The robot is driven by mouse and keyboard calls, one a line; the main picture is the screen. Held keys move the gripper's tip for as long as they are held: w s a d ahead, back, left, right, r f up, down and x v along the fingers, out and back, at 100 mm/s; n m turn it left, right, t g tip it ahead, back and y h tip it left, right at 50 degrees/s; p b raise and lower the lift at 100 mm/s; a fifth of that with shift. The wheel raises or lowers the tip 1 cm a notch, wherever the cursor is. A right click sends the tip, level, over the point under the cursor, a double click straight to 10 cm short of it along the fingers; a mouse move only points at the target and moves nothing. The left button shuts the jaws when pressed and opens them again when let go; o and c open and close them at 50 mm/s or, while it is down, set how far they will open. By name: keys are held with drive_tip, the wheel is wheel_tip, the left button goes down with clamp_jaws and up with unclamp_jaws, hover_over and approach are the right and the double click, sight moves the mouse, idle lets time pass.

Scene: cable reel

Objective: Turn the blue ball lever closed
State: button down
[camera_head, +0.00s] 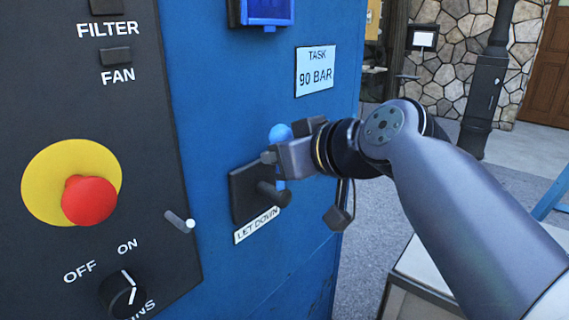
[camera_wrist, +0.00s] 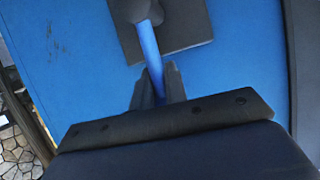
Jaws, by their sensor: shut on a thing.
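The blue ball lever (camera_head: 280,133) is on a dark mounting plate (camera_head: 240,190) on the blue cabinet face, above a "LET DOWN" label (camera_head: 256,225). Its blue ball shows just above my gripper (camera_head: 268,158) in the head view. In the wrist view the blue lever rod (camera_wrist: 150,45) runs from a dark hub (camera_wrist: 137,12) down between the fingers of my gripper (camera_wrist: 157,85). The fingers are shut on the rod. The ball end is hidden in the wrist view. My gripper covers part of the lever in the head view.
A "TASK 90 BAR" sign (camera_head: 315,71) and a blue display (camera_head: 266,10) sit above. A dark panel on the left bears a red emergency button (camera_head: 89,200), a toggle (camera_head: 180,221) and a rotary knob (camera_head: 122,293). Open paved ground lies beyond the cabinet's right edge.

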drive_tip(key=shift+s+a+r, duration=0.1)
drive_tip(key=shift+r, duration=0.05)
idle(0.4)
drive_tip(key=c, duration=1.4)
unclamp_jaws()
drive_tip(key=shift+c, duration=0.2)
